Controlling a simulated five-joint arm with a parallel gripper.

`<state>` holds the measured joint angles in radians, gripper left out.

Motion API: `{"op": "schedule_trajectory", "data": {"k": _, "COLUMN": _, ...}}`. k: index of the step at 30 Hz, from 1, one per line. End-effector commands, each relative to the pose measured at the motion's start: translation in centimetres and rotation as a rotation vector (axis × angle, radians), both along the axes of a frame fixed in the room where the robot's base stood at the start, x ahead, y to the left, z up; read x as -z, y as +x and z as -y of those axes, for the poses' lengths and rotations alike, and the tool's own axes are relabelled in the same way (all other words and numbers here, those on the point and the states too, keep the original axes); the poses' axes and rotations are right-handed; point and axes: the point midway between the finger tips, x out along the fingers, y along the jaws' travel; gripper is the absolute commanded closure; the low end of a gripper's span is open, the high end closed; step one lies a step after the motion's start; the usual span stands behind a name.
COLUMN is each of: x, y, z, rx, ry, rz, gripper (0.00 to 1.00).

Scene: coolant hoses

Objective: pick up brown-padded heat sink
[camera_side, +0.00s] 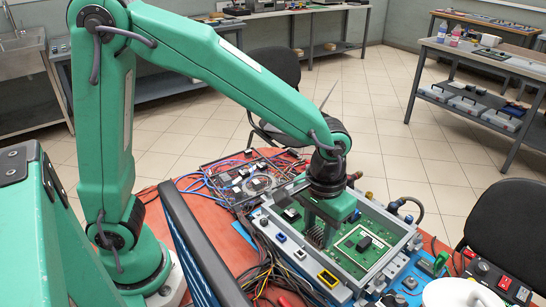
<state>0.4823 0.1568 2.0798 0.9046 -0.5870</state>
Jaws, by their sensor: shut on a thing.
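My gripper (316,226) points down over the green circuit board (345,262) inside a grey open-topped housing (292,262). Its green fingers are shut on a dark finned heat sink (318,238), which is partly hidden by them. I cannot make out a brown pad on it, nor whether it still touches the board. A smaller dark block (364,243) sits on the board to the right, inside a white outlined square.
Blue and black cables and a board with loose parts (255,187) lie behind the housing on the red tabletop (172,196). The housing walls stand close around my gripper. A white round object (462,293) and a red switch panel (497,281) are at the lower right.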

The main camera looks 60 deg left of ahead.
Motion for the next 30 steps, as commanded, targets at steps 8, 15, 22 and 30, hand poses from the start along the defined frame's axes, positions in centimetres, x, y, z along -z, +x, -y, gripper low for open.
{"op": "schedule_trajectory", "data": {"k": 8, "x": -0.42, "y": -0.5, "z": 0.47, "rx": -0.001, "ry": 0.0, "rz": 0.0, "gripper": 0.88}}
{"op": "schedule_trajectory", "data": {"k": 15, "x": -0.4, "y": -0.48, "z": 0.45, "rx": -0.001, "ry": 0.0, "rz": 0.0, "gripper": 0.88}}
{"op": "schedule_trajectory", "data": {"k": 22, "x": -0.39, "y": -0.47, "z": 0.44, "rx": -0.001, "ry": 0.0, "rz": 0.0, "gripper": 0.88}}
{"op": "schedule_trajectory", "data": {"k": 30, "x": -0.38, "y": -0.07, "z": -0.05, "rx": -0.025, "ry": 0.0, "rz": 0.0, "gripper": 0.88}}
